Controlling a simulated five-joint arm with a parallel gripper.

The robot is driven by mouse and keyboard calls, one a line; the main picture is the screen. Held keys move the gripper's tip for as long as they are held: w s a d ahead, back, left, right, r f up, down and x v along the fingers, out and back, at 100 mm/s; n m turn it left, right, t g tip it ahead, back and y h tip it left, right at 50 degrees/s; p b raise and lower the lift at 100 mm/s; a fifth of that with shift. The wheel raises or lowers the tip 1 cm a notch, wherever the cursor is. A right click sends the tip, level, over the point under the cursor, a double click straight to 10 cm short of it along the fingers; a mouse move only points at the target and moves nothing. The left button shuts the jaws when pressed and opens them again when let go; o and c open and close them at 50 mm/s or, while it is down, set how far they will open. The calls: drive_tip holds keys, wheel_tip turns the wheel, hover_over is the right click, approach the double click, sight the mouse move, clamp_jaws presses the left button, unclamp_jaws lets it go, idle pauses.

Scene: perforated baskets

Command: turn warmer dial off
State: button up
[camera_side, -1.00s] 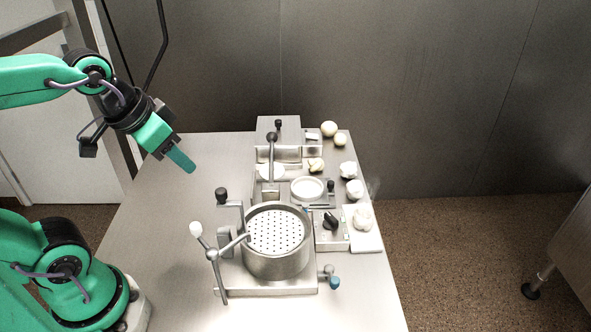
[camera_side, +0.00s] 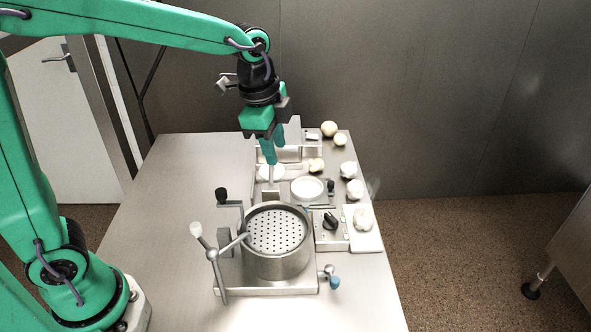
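The warmer dial appears to be the black knob (camera_side: 330,220) on a small metal box (camera_side: 331,240), just right of the perforated basket pot. The box has small green marks beside the knob. My gripper (camera_side: 269,158) points down above the back of the table, behind the pot and up and left of the knob, well apart from it. Its teal fingers look close together, but the gap between them cannot be made out. I see nothing held in it. My gripper hides part of the metal unit at the back.
The pot (camera_side: 277,262) with a perforated basket (camera_side: 275,230) stands at the centre, with a spoked handle (camera_side: 213,255) on its left. A black-knobbed crank (camera_side: 222,194) stands behind it. A white dish (camera_side: 307,188) and several pale round items line the right. The table's left side (camera_side: 165,215) is clear.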

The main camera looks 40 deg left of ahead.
sight(330, 215)
drive_tip(key=w+d+f+m, duration=0.2)
drive_tip(key=f, duration=0.1)
drive_tip(key=w+d+f+m+g, duration=0.1)
drive_tip(key=w+d+f+m, duration=0.2)
drive_tip(key=w+d+f+m+g, duration=0.1)
drive_tip(key=w+d+f+m, duration=0.1)
drive_tip(key=w+f, duration=0.1)
drive_tip(key=shift+w+d+f+m, duration=0.1)
drive_tip(key=shift+d+f+m, duration=0.25)
drive_tip(key=shift+f, duration=0.1)
drive_tip(key=shift+w+d+f+m, duration=0.2)
drive_tip(key=shift+d+f+m, duration=0.1)
drive_tip(key=shift+f, duration=0.15)
drive_tip(key=shift+f, duration=3.85)
drive_tip(key=shift+c, duration=0.5)
clamp_jaws()
